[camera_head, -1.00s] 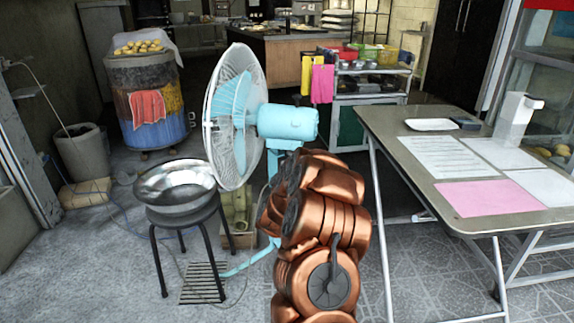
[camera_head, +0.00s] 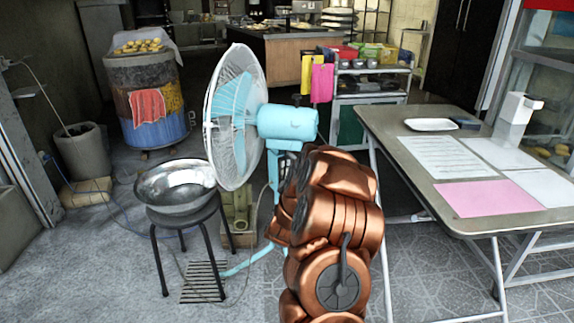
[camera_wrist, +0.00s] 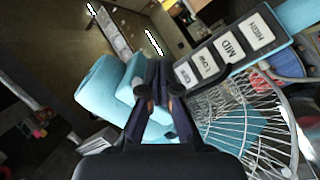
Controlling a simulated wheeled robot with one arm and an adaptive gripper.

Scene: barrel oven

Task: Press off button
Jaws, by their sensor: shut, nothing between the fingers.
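The light-blue standing fan (camera_head: 287,122) with a white wire cage stands left of my arm in the head view. In the wrist view its dark button panel (camera_wrist: 222,50) carries a row of pale buttons. The off button (camera_wrist: 184,74) is at the near end of the row, beside the low button (camera_wrist: 206,64). My gripper (camera_wrist: 158,76) is shut and empty, with its dark fingertips just left of the off button. I cannot tell whether they touch it. In the head view my arm hides the gripper and the panel.
A metal bowl (camera_head: 175,188) sits on a black stool (camera_head: 183,213) left of the fan. A table (camera_head: 408,171) with papers stands to the right. The fan's cage (camera_wrist: 240,125) lies close to the gripper's right in the wrist view.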

